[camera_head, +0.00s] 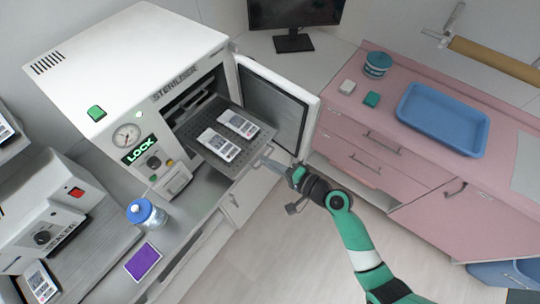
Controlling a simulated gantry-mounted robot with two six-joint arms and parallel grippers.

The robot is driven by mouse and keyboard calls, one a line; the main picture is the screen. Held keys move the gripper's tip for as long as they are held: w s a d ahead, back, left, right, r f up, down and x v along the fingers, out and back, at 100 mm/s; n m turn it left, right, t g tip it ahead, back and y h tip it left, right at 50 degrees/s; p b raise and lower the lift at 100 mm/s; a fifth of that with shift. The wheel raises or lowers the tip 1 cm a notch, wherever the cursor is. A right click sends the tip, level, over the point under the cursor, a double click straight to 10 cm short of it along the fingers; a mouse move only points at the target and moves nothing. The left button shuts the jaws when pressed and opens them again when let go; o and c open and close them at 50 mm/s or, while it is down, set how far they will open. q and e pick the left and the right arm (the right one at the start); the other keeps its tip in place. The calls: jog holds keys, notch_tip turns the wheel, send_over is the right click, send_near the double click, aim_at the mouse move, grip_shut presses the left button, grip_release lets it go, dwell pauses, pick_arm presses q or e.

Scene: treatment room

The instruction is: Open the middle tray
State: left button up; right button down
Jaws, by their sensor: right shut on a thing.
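The white sterilizer (150,60) stands at the left with its door (275,105) swung open to the right. A dark perforated tray (240,160) sticks well out of the chamber and carries two white labelled packs (219,145). Another tray edge or rack shows inside the chamber (195,97), above the extended tray. My right gripper (268,162) comes in from the lower right and is shut on the front edge or handle of the extended tray; the exact contact is small. My left gripper is not in view.
The open door stands close beside the tray and my right gripper. A pink cabinet (370,160) with a blue basin (443,118) is at the right. A blue-capped bottle (146,213) and purple pad (143,262) sit on the left counter. The floor in front is clear.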

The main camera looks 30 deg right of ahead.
jog(key=c, duration=1)
grip_release()
jog(key=p+v, duration=0.1)
jog(key=v, duration=1)
jog(key=shift+s+r+p, duration=0.1)
jog(key=shift+s+p, duration=0.25)
